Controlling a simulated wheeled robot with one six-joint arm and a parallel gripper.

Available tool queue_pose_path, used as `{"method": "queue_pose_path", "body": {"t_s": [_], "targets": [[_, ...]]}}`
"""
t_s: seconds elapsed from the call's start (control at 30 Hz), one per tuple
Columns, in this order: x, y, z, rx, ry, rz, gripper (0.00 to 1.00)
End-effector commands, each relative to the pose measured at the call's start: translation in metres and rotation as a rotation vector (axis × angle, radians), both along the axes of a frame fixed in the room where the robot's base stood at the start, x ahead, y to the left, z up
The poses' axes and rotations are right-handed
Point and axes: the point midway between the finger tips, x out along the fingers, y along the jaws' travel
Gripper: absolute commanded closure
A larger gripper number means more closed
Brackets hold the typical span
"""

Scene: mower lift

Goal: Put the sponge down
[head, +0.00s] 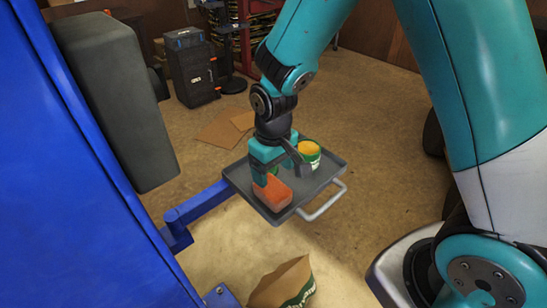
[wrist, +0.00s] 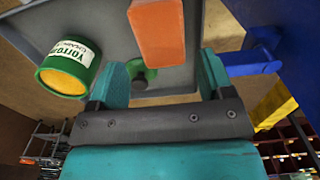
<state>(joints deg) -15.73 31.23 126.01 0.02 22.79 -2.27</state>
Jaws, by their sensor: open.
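The orange-red sponge (head: 272,193) lies on the grey tray (head: 325,180), near its left front edge. In the wrist view the sponge (wrist: 158,32) shows just beyond my fingertips, toward the right finger. My gripper (head: 268,172) is low over the tray, close behind the sponge, with its fingers apart. In the wrist view my gripper (wrist: 163,76) has no sponge between its fingers. I cannot tell whether a finger touches the sponge.
A green tin (head: 309,152) with a yellow top stands on the tray behind the sponge. A small green object with a dark end (wrist: 146,74) shows between my fingers. A blue arm (head: 197,205) holds the tray. A paper bag (head: 284,284) is on the floor in front.

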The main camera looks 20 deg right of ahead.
Motion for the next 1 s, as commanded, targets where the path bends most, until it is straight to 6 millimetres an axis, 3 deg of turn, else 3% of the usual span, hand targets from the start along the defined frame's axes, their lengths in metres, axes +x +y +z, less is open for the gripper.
{"method": "queue_pose_path", "body": {"t_s": [0.1, 0.33, 0.47, 0.57, 0.73, 0.9, 1.0], "targets": [[0.001, 0.000, 0.022, 0.002, -0.005, 0.000, 0.26], [-0.001, 0.001, 0.047, 0.005, -0.002, 0.002, 0.26], [-0.016, 0.007, 0.070, 0.047, -0.009, 0.023, 0.26], [-0.042, 0.017, 0.099, 0.114, -0.022, 0.063, 0.26], [-0.103, 0.033, 0.145, 0.240, -0.039, 0.161, 0.26], [-0.156, 0.043, 0.170, 0.324, -0.050, 0.252, 0.26], [-0.174, 0.045, 0.176, 0.349, -0.056, 0.283, 0.26]]}}
